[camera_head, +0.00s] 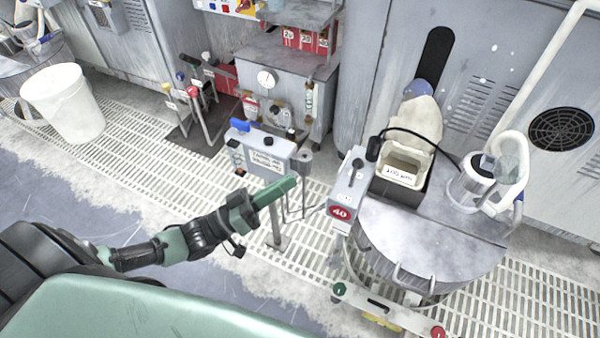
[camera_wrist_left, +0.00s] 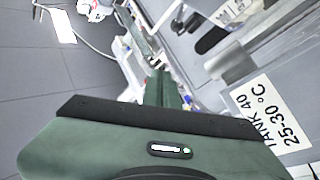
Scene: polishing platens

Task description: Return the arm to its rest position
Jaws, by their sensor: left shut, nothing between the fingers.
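My left arm comes in from the lower left in the head view. Its gripper (camera_head: 277,191) is shut and empty, with its green fingers pressed together. It is held in the air in front of the grey control post and left of the round steel tank. In the left wrist view the shut green fingers (camera_wrist_left: 160,88) point away from the camera and hold nothing. My right gripper is in neither view.
A round steel tank (camera_head: 425,245) with a red "40" sign (camera_head: 340,211) stands to the right. A grey control box (camera_head: 262,150) stands on a post behind the gripper. A white bucket (camera_head: 63,103) is at the left. White floor grating surrounds the machines.

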